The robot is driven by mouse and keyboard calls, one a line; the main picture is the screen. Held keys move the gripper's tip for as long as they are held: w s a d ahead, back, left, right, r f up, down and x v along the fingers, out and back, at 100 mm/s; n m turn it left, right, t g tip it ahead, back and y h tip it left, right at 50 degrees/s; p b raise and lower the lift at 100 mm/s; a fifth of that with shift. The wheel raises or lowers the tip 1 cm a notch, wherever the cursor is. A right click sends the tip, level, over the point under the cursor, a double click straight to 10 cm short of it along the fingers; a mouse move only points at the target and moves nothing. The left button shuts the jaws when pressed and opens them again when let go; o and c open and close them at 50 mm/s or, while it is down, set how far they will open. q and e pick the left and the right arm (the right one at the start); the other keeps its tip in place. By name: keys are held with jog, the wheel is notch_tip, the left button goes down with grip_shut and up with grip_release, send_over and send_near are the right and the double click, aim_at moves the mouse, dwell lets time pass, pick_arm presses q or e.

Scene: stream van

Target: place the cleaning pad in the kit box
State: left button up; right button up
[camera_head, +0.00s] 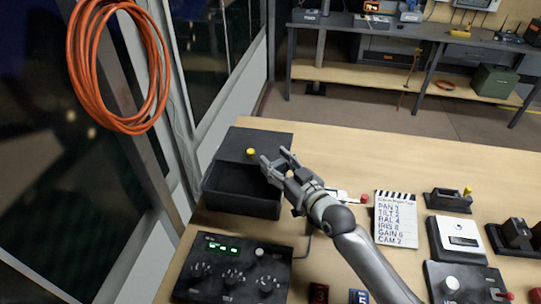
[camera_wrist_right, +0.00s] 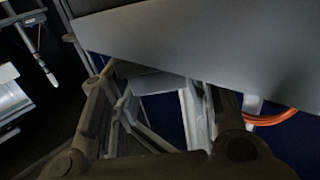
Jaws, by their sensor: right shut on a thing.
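The kit box seems to be the black open box (camera_head: 240,190) at the left of the table in the head view. A dark flat panel (camera_head: 238,139) with a yellow knob (camera_head: 251,153) lies at its far side. My right gripper (camera_head: 275,157) is at the box's right side, its fingertips close to the knob. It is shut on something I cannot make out. In the right wrist view a grey slab (camera_wrist_right: 210,45) crosses above the gripper fingers (camera_wrist_right: 165,85); I cannot tell whether it is held. I cannot clearly identify the cleaning pad. My left gripper is not in view.
A control panel (camera_head: 232,268) with knobs stands in front of the box. A slate with writing (camera_head: 396,218) lies right of my arm. Dark devices, one with a white top (camera_head: 458,232), stand farther right. The far table surface (camera_head: 400,163) is clear.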

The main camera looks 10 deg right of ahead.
aim_at(275, 162)
jog(key=p+x, duration=0.1)
jog(key=x, duration=0.2)
jog(key=shift+w+a+p, duration=0.1)
jog(key=shift+p, duration=0.2)
jog(key=shift+f, duration=0.15)
jog(key=shift+f, duration=0.2)
jog(key=o, duration=0.9)
jog(key=shift+r, duration=0.1)
